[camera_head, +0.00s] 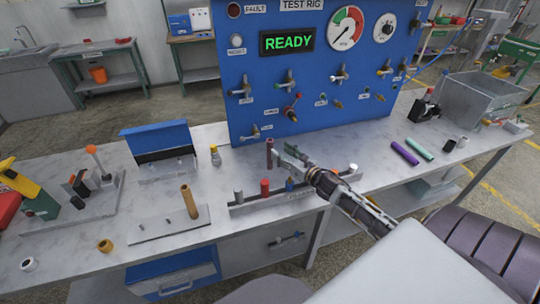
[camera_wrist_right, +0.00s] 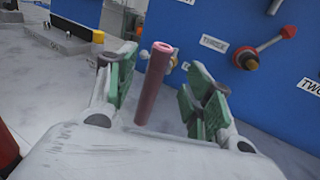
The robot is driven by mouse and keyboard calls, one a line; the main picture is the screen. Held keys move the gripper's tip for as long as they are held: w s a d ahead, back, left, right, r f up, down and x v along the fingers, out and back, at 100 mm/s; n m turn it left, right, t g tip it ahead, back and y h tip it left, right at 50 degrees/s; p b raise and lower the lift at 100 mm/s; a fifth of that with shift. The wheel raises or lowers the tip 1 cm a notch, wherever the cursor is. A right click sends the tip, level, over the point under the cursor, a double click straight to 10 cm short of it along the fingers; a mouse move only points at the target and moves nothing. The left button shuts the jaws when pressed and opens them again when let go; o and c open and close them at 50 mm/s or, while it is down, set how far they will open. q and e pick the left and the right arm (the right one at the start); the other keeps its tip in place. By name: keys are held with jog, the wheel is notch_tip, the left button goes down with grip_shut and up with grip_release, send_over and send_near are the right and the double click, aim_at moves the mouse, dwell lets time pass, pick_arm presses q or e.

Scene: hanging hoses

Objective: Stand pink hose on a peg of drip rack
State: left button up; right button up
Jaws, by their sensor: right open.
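The pink hose (camera_head: 269,153) stands upright on the bench behind the front peg strip, looking dark pink in the head view. In the right wrist view the pink hose (camera_wrist_right: 152,88) rises between the two green-padded fingers, slightly tilted in the picture. My right gripper (camera_head: 283,153) is open beside it; the open fingers (camera_wrist_right: 162,88) show a gap on both sides of the hose. A flat plate with short pegs (camera_head: 155,232) bears a standing brown hose (camera_head: 190,202). It may be the drip rack, but its label is not readable. My left gripper is not in view.
A strip (camera_head: 240,209) with red, blue and white pieces lies in front of the hose. The blue test panel (camera_head: 300,90) stands behind. A purple hose (camera_head: 404,153) and a green hose (camera_head: 419,149) lie to the right. A blue-backed stand (camera_head: 157,137) is at left.

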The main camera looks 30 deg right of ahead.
aim_at(272, 145)
jog(key=shift+w+a, duration=0.15)
jog(key=shift+w, duration=0.85)
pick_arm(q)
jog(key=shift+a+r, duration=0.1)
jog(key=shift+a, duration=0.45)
pick_arm(e)
jog(key=shift+w, duration=0.1)
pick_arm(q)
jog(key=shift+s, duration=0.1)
pick_arm(e)
jog(key=shift+w, duration=0.1)
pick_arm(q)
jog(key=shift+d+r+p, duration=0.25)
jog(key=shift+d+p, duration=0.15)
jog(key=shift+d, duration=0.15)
pick_arm(e)
jog(key=shift+w+a, duration=0.25)
jog(key=shift+w, duration=1.05)
jog(key=shift+w+a, duration=0.2)
jog(key=shift+w, duration=1.05)
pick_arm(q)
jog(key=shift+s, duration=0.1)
pick_arm(e)
grip_shut()
